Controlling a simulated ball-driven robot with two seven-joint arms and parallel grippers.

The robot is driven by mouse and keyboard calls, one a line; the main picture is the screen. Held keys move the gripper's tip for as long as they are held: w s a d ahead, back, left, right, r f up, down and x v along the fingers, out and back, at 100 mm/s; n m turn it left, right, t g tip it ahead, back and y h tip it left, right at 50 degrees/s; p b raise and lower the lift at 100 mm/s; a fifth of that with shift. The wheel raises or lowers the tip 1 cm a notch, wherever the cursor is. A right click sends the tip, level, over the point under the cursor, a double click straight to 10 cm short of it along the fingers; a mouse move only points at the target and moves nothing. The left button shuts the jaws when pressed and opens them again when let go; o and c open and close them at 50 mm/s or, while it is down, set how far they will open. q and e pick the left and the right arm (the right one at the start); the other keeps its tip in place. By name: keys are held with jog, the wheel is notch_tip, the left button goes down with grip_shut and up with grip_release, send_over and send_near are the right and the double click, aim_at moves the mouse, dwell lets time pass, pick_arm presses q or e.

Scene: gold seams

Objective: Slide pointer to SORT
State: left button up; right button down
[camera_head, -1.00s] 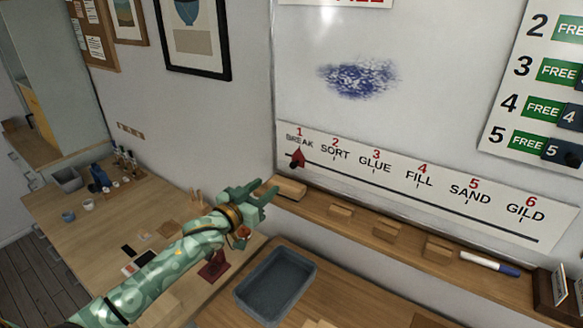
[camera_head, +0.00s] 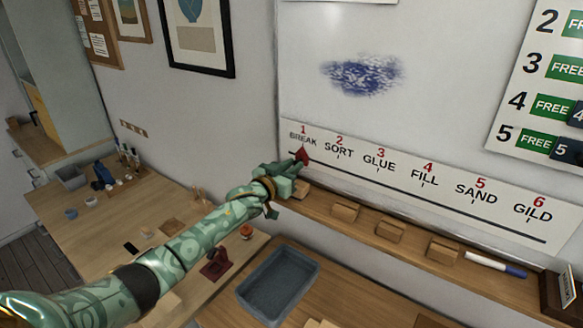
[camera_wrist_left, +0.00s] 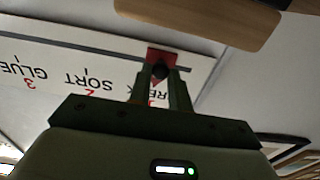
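The red pointer (camera_head: 302,156) sits on the slider's dark line at the left end, under BREAK and left of the SORT mark (camera_head: 339,149). In the left wrist view the pointer (camera_wrist_left: 163,56) shows with a dark knob (camera_wrist_left: 160,72). My left gripper (camera_head: 298,171) reaches up to the pointer from the lower left. In the left wrist view its fingers (camera_wrist_left: 161,80) stand close on both sides of the knob and look shut on it. The fingers hide part of the BREAK label there. My right gripper is not in view.
A wooden ledge (camera_head: 412,240) with several wooden blocks and a marker (camera_head: 495,264) runs below the slider strip (camera_head: 450,192). A grey tray (camera_head: 278,284) stands on the bench below. The line right of the pointer is clear.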

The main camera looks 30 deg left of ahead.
pick_arm(q)
grip_shut()
jog(key=shift+d, duration=0.3)
jog(key=d+p, duration=0.1)
jog(key=d, duration=0.2)
jog(key=s+d+p, duration=0.1)
jog(key=d, duration=0.3)
jog(key=d+p, duration=0.1)
jog(key=d, duration=0.2)
jog(key=shift+s+d+p, duration=0.2)
jog(key=shift+s+p, duration=0.05)
jog(key=shift+p, duration=0.05)
jog(key=o, duration=0.7)
grip_release()
jog(key=shift+c, duration=0.2)
jog(key=s+a, duration=0.2)
jog(key=s, duration=1.4)
jog(key=shift+a, duration=0.2)
